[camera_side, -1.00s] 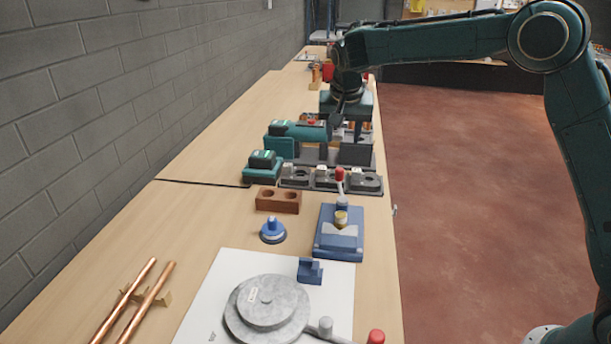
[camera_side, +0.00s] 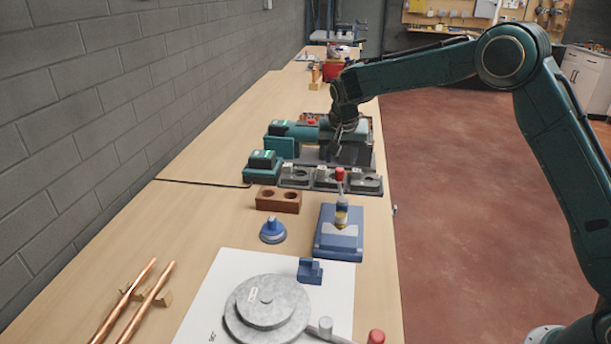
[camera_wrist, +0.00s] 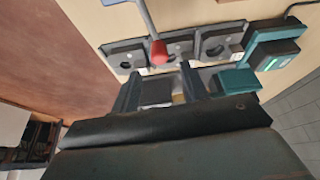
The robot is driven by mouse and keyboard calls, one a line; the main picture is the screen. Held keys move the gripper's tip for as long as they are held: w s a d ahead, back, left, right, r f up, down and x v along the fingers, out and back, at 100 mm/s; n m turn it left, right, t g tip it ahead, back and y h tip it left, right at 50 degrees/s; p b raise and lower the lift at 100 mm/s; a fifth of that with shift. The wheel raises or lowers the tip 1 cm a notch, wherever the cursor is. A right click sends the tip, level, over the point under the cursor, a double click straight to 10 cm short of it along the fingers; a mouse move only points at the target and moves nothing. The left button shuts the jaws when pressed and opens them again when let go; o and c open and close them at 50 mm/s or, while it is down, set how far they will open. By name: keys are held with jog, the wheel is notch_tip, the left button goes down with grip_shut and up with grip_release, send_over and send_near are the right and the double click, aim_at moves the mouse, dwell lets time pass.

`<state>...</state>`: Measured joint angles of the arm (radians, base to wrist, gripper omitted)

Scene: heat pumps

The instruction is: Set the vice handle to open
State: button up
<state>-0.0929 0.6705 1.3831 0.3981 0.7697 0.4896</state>
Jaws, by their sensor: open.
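A blue fixture (camera_side: 325,245) stands on the bench in the side view. It has an upright post and a lever with a red knob (camera_side: 340,174) at its top. A grey lever with a red knob (camera_wrist: 158,52) also shows at the top of the wrist view. I cannot tell for sure which of these parts is the vice handle. My gripper (camera_side: 345,132) is open and points down above the dark tool holders, beyond the red knob in the side view. In the wrist view, the dark fingers (camera_wrist: 158,90) stand apart, just below the red knob, not touching it.
Grey sockets (camera_side: 325,178) and a teal battery pack (camera_side: 262,167) lie beyond the blue fixture. A brown two-hole block (camera_side: 278,200), a blue knob piece (camera_side: 272,230) and a round grey bender (camera_side: 267,308) are nearer. Copper pipes (camera_side: 125,303) lie front left. Bare wood lies along the wall.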

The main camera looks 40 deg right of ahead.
aim_at(340, 168)
jog(key=shift+x, duration=3.05)
jog(key=shift+r, duration=0.1)
grip_shut()
